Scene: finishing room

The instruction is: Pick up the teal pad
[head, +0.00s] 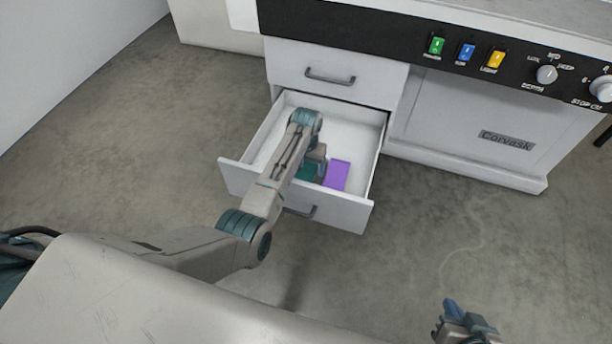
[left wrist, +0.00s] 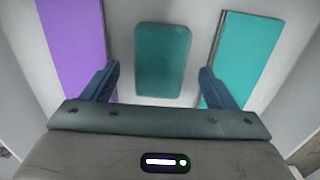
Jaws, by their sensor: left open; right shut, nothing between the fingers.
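A dark teal pad with rounded corners (left wrist: 162,50) lies flat on the drawer floor in the left wrist view. In the head view part of it (head: 308,173) shows beside my left arm, which hides the rest. My left gripper (left wrist: 159,72) is open and points down into the drawer, its fingers on either side of the pad's near part in the picture. I cannot tell how high it is above the pad. In the head view the left gripper (head: 317,163) is partly hidden by its arm. My right gripper (head: 454,312) is shut and empty at the lower right.
The white drawer (head: 236,178) is pulled open under a cabinet (head: 470,130) with switches and knobs. A purple flat block (head: 337,174) and a brighter teal flat block (left wrist: 245,55) lie on opposite sides of the pad. The drawer walls are close. Floor to the right is clear.

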